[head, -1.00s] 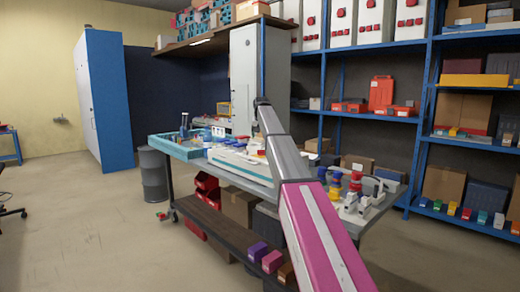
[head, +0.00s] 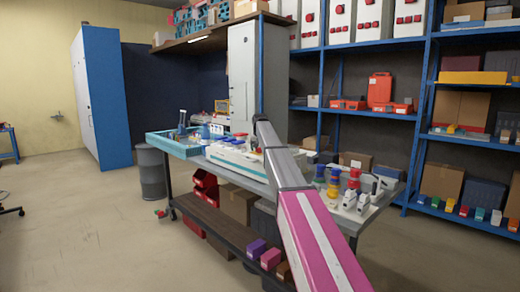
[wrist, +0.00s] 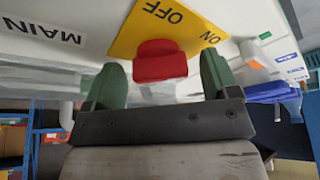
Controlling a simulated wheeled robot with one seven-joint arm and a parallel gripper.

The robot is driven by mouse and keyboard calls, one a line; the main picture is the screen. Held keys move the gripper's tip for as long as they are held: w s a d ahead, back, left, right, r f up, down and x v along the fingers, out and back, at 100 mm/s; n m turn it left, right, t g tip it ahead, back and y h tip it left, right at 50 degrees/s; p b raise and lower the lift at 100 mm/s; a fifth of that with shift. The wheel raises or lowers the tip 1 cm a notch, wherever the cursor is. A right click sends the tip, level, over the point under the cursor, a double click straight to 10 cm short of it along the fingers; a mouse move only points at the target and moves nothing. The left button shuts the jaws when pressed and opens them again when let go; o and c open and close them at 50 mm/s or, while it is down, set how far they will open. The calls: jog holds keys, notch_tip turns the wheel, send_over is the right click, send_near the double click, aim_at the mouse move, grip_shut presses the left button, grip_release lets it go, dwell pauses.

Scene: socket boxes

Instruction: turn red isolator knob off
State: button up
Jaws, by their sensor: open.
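The red isolator knob (wrist: 160,62) sits on a yellow plate (wrist: 128,40) in the wrist view. The plate carries the printed words OFF and ON, seen turned over, with OFF above the knob and ON to its right. My gripper (wrist: 162,78) is open, its two green fingers to the left and right of the knob with a gap on each side. No contact shows. Which label the knob points at cannot be told. In the head view my arm reaches over the workbench, and the knob cannot be made out there.
A pale panel marked MAIN (wrist: 45,30) lies beside the plate. The workbench (head: 372,208) holds a teal tray (head: 172,148) and several loose parts. Blue shelving (head: 428,70) stands behind.

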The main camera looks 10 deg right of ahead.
jog(key=c, duration=0.9)
jog(key=n+y, duration=0.1)
jog(key=n, duration=0.3)
jog(key=shift+d+n+y, duration=0.1)
jog(key=shift+n+y, duration=0.3)
jog(key=n, duration=0.2)
jog(key=n+y, duration=0.1)
jog(key=n, duration=0.1)
jog(key=shift+w+g+y, duration=0.1)
jog(key=shift+g+y, duration=0.2)
jog(key=shift+g, duration=0.1)
jog(key=n+g+y, duration=0.1)
jog(key=n, duration=0.4)
jog(key=shift+d, duration=0.1)
jog(key=shift+n+g+y, duration=0.4)
jog(key=shift+n+g, duration=0.5)
jog(key=shift+n, duration=1.1)
